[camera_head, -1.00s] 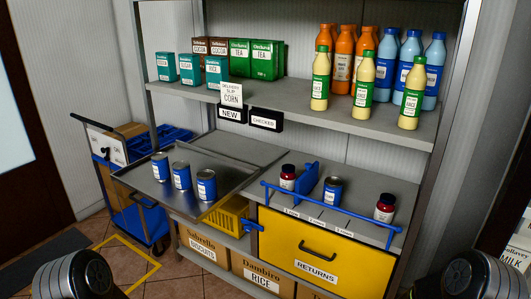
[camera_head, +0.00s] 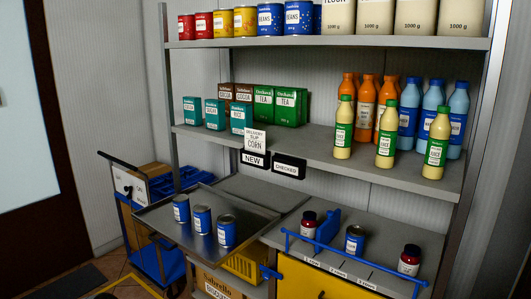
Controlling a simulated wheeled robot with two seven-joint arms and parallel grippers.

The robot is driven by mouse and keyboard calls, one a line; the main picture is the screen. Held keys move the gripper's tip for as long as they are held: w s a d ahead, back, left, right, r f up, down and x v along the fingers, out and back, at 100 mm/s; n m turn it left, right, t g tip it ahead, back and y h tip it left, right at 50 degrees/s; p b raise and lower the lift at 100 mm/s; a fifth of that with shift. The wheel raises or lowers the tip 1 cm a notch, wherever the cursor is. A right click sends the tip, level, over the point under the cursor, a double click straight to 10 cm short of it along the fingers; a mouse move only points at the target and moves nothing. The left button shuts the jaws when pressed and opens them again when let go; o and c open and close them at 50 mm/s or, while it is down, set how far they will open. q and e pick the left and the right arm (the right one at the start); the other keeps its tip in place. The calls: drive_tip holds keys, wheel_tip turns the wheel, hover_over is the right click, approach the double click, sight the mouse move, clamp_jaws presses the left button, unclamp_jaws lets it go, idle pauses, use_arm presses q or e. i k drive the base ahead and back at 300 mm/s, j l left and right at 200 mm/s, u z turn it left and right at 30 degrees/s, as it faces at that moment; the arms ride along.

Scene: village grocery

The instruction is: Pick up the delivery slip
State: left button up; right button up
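The delivery slip (camera_head: 255,140) is a small white card with "DELIVERY SLIP" and "CORN" printed on it. It stands upright at the front edge of the middle shelf, just above the black "NEW" label (camera_head: 255,160). Nothing touches it, and it is fully visible. Neither of my grippers shows in the head view, so I cannot see whether they are open or shut.
Tins stand on a metal tray (camera_head: 167,226) jutting out below the slip. A black "CHECKED" label (camera_head: 289,166) is right of "NEW". Juice bottles (camera_head: 386,133) and tea boxes (camera_head: 264,102) fill parts of the middle shelf (camera_head: 315,142). A blue rail (camera_head: 345,262) fronts the lower shelf.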

sight(254, 138)
drive_tip(key=i+j+z, duration=0.1)
drive_tip(key=z, duration=0.3)
drive_tip(key=i+j+z, duration=0.1)
drive_tip(key=j+z, duration=0.15)
drive_tip(key=z, duration=0.2)
drive_tip(key=j+z, duration=0.2)
drive_tip(key=z, duration=0.2)
drive_tip(key=j+z, duration=0.45)
drive_tip(key=j, duration=1.65)
